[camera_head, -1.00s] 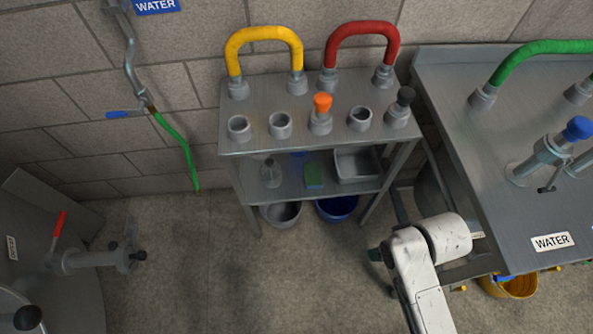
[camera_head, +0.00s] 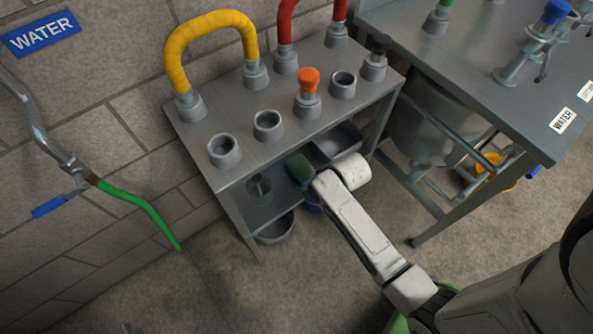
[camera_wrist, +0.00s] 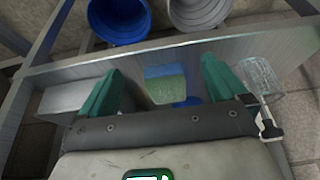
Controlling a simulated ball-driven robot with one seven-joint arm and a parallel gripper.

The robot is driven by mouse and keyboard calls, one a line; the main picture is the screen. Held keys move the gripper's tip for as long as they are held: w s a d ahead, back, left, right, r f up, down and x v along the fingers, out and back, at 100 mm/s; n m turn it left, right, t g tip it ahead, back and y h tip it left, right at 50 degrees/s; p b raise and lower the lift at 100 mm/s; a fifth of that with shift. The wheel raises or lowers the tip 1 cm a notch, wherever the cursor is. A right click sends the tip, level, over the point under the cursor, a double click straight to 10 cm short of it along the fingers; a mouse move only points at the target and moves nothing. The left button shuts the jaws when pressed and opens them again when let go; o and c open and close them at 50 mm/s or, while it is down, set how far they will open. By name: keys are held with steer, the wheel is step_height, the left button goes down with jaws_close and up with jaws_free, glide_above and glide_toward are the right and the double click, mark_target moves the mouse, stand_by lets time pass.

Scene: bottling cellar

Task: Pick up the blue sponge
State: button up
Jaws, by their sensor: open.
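The sponge (camera_wrist: 165,85), a small block with a blue part and a green part, is on the steel shelf (camera_wrist: 225,60) under the rack top. In the wrist view it lies between the two green fingers of my gripper (camera_wrist: 162,70), with gaps on both sides. My gripper is open and holds nothing. In the head view my gripper (camera_head: 300,168) reaches in under the front edge of the rack top, and I cannot make out the sponge there.
A blue bucket (camera_wrist: 120,20) and a grey bucket (camera_wrist: 198,12) sit below the shelf.

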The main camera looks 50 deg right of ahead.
mark_target(302, 169)
steer(key=w, duration=0.2)
steer(key=w+d, duration=0.1)
steer(key=w, duration=0.1)
steer(key=shift+w+d+b, duration=0.2)
steer(key=shift+w+b, duration=0.1)
steer(key=shift+b, duration=0.05)
steer(key=w, duration=0.1)
steer(key=w+d+b, duration=0.1)
steer(key=w, duration=0.1)
steer(key=shift+w, duration=0.2)
steer(key=shift+b+x, duration=0.3)
steer(key=shift+x, duration=0.5)
steer(key=shift+w+f, duration=0.15)
steer(key=shift+f, duration=0.45)
steer(key=shift+f, duration=0.3)
steer(key=shift+c, duration=0.2)
steer(key=c, duration=1.1)
steer(key=shift+r, duration=0.2)
